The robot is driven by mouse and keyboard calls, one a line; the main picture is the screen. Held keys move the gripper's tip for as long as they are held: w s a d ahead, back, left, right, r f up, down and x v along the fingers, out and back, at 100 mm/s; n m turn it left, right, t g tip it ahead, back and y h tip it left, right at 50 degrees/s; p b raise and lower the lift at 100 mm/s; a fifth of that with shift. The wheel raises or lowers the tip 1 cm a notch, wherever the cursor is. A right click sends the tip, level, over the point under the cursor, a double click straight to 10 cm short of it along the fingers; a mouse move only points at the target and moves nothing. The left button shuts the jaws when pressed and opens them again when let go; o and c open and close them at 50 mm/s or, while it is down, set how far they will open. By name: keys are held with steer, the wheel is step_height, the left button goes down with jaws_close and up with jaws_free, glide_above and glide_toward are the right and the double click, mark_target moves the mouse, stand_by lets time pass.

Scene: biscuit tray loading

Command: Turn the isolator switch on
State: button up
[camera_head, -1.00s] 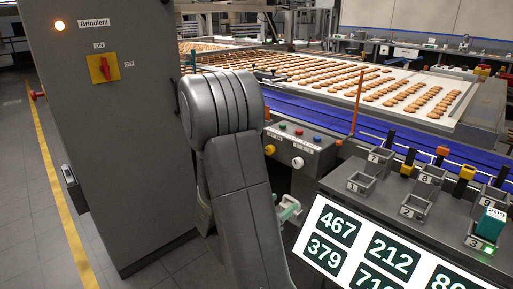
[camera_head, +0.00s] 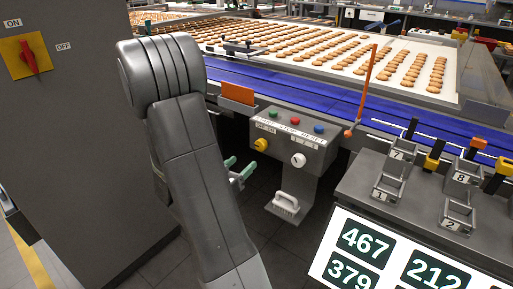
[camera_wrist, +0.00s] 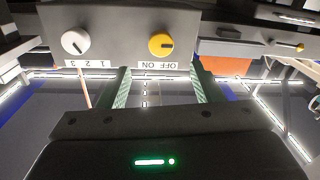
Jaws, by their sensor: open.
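The isolator switch (camera_head: 30,57) is a red handle on a yellow plate, on the grey cabinet at the upper left of the head view. ON is printed above it and OFF to its right. The handle stands nearly upright, in line with ON. My gripper (camera_head: 238,170) has green fingers, spread and empty, low beside the control box and well right of the cabinet. In the wrist view my gripper (camera_wrist: 163,88) points at the control box, whose yellow knob (camera_wrist: 161,45) has OFF and ON labels. The isolator switch is outside the wrist view.
The control box (camera_head: 318,157) also carries coloured buttons and a white knob (camera_head: 298,160). A blue conveyor (camera_head: 330,105) runs behind. Numbered holders and a number display (camera_head: 340,262) stand at the right.

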mark_target(260, 147)
steer(key=x, duration=1)
steer(key=shift+w+d, duration=0.2)
steer(key=shift+w, duration=0.1)
steer(key=shift+c, duration=0.3)
steer(key=c, duration=0.9)
steer(key=shift+b, duration=0.35)
